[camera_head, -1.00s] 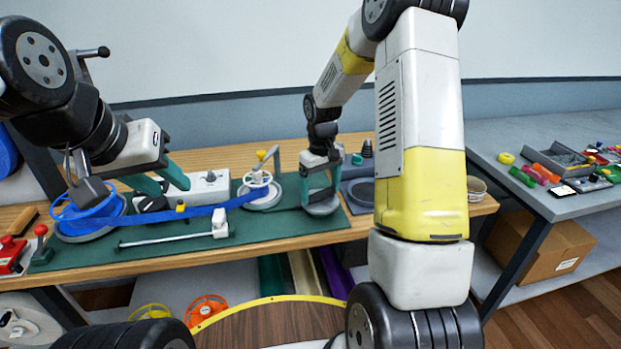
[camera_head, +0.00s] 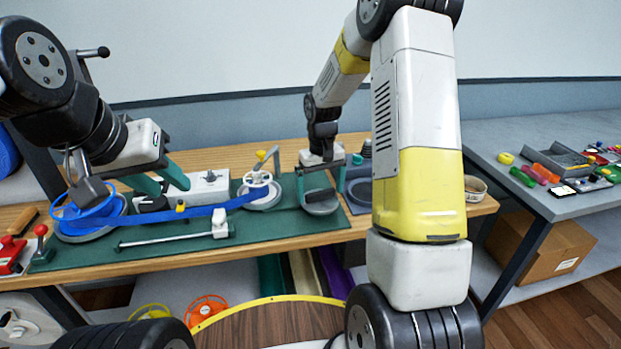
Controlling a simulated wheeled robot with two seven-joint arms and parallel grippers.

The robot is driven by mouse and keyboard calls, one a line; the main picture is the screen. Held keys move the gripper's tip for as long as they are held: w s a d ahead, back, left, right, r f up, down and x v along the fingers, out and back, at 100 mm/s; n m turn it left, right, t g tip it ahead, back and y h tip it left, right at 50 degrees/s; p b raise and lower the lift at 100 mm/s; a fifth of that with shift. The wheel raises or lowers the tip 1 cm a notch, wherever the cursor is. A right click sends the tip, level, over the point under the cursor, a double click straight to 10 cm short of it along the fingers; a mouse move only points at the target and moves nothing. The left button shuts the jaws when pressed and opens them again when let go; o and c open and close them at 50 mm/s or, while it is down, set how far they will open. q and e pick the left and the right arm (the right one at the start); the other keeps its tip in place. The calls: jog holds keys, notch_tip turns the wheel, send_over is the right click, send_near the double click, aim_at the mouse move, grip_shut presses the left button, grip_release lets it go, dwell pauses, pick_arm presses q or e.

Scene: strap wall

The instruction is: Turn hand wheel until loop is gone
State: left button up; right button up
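A blue strap (camera_head: 185,213) runs from the blue reel (camera_head: 88,210) at the left to the wheel's base. The strap looks nearly straight; I cannot make out a clear slack loop. My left gripper (camera_head: 160,183) is open, its teal fingers above the strap between reel and wheel. My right gripper (camera_head: 320,186) is open over a grey round disc (camera_head: 320,207), right of the wheel and apart from it.
A white box (camera_head: 207,186) stands behind the strap. A white rod with a block (camera_head: 220,224) lies in front of it. Red-knobbed parts (camera_head: 40,240) sit at the left. A grey side table (camera_head: 545,130) with small coloured items is at the right.

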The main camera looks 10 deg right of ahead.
jog(key=shift+r, duration=3.85)
jog(key=shift+s+r, duration=0.1)
jog(key=shift+r, duration=0.25)
jog(key=s+r+t, duration=0.2)
jog(key=s+r, duration=0.3)
jog(key=s, duration=0.3)
jog(key=s+a+r+m+t+y, duration=0.1)
jog(key=s+r+t, duration=0.1)
jog(key=s+r, duration=0.3)
jog(key=s+a+r+t+y, duration=0.1)
jog(key=s+r, duration=0.4)
jog(key=s, duration=0.6)
jog(key=shift+s+m+t, duration=0.25)
jog(key=shift+m+t, duration=0.15)
jog(key=shift+t, duration=0.2)
jog(key=shift+r, duration=0.1)
